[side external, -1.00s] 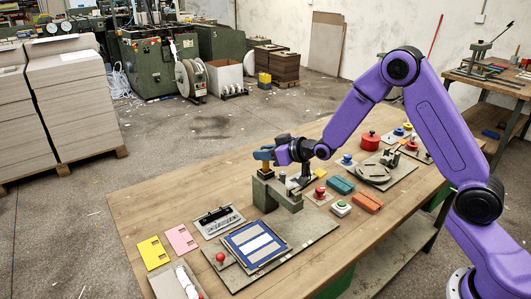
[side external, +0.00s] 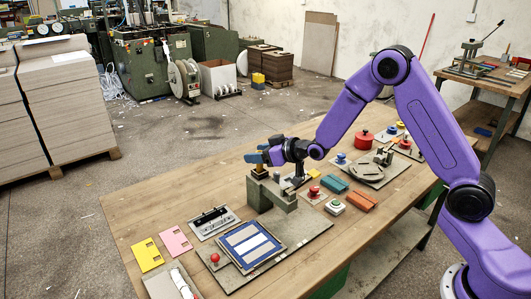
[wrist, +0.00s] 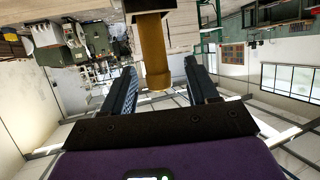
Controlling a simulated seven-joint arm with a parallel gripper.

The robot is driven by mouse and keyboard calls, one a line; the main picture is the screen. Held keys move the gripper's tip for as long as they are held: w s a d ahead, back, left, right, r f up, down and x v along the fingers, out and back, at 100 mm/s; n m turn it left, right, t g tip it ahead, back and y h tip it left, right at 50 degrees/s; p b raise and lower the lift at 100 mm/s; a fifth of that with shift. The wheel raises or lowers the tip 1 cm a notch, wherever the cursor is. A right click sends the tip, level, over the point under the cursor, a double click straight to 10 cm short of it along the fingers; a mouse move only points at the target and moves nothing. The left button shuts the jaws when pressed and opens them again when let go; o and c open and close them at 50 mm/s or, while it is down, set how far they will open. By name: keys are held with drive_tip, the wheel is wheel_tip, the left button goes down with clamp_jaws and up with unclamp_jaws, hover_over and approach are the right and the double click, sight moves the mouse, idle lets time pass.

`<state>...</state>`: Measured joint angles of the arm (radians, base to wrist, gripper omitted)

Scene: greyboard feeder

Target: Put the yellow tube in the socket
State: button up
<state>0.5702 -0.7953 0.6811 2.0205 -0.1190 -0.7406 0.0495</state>
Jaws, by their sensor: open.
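The yellow tube (side external: 259,171) stands upright at the left end of a grey-green block (side external: 284,197). The socket is hidden or too small to make out, so I cannot tell whether the tube sits inside it or only on top. My gripper (side external: 259,157) is at the tube's upper end with its blue fingers level. In the wrist view the tube (wrist: 153,45) reaches down from the top edge, between the two open fingers of my gripper (wrist: 160,68). There is a visible gap on both sides of the tube.
A blue-framed panel (side external: 230,235) and a red knob (side external: 215,258) are in front of the block. Pink (side external: 175,241) and yellow plates (side external: 147,255) lie to the left. Buttons and a round fixture (side external: 367,171) stand to the right. The wooden table's back left is clear.

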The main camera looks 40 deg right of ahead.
drive_tip(key=v, duration=1.7)
drive_tip(key=shift+r, duration=0.15)
drive_tip(key=shift+s, duration=0.15)
drive_tip(key=s+a+f+n+g, duration=0.35)
drive_tip(key=s+a+g, duration=0.4)
drive_tip(key=s, duration=0.55)
drive_tip(key=s+d+r+n+g+h, duration=0.1)
drive_tip(key=s+n+g+h, duration=0.1)
drive_tip(key=s, duration=0.6)
drive_tip(key=s+d+r+n+g+h, duration=0.1)
drive_tip(key=s+d+n+g, duration=0.1)
drive_tip(key=s, duration=0.7)
drive_tip(key=shift+s+d+n+g+h, duration=0.15)
drive_tip(key=shift+s+n+g+h, duration=0.2)
drive_tip(key=shift+n+g, duration=0.35)
drive_tip(key=shift+w, duration=0.15)
